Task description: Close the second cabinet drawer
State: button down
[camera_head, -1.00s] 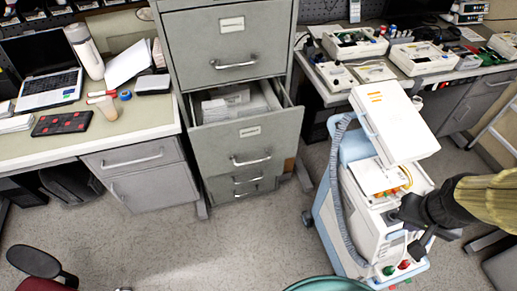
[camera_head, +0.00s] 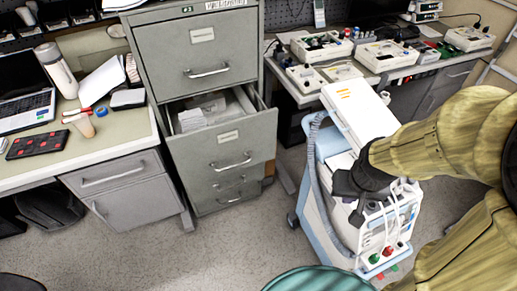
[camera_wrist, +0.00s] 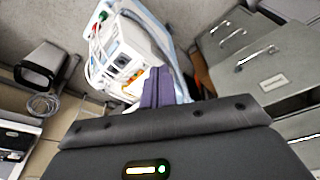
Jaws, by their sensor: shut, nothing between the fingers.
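The grey filing cabinet (camera_head: 197,58) stands left of the middle in the head view. Its second drawer (camera_head: 222,145) is pulled out, with papers (camera_head: 205,112) inside and a bar handle (camera_head: 231,163) on its front. The drawers above and below it are shut. My gripper (camera_head: 357,214) is to the right of the drawer, over the white medical cart, and apart from the drawer. In the wrist view my gripper's fingers (camera_wrist: 160,86) are together and empty. The open drawer's front (camera_wrist: 275,84) shows at the right there, partly hidden by my gripper's body.
The white and blue medical cart (camera_head: 375,225) stands close beside and below my gripper. A desk (camera_head: 85,150) is left of the cabinet. A bench with pumps (camera_head: 400,55) is behind the cart. The floor in front of the cabinet (camera_head: 200,250) is clear.

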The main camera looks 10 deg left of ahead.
jog(key=w+a+f+m+t+y+b, duration=0.1)
jog(key=w+a+f+t+b, duration=0.1)
jog(key=w+a+f+b, duration=0.5)
jog(key=w+a+f+m+t+y+b, duration=0.15)
jog(key=w+f+b, duration=0.35)
jog(key=f, duration=0.6)
jog(key=w+a+f+m+t+y+b, duration=0.6)
jog(key=w+a+f+m+t+b, duration=0.2)
jog(key=b, duration=0.7)
jog(key=shift+w+a+m+t+y, duration=0.35)
jog(key=shift+w+a+m+t, duration=0.45)
jog(key=shift+w, duration=0.45)
jog(key=shift+w+a, duration=0.15)
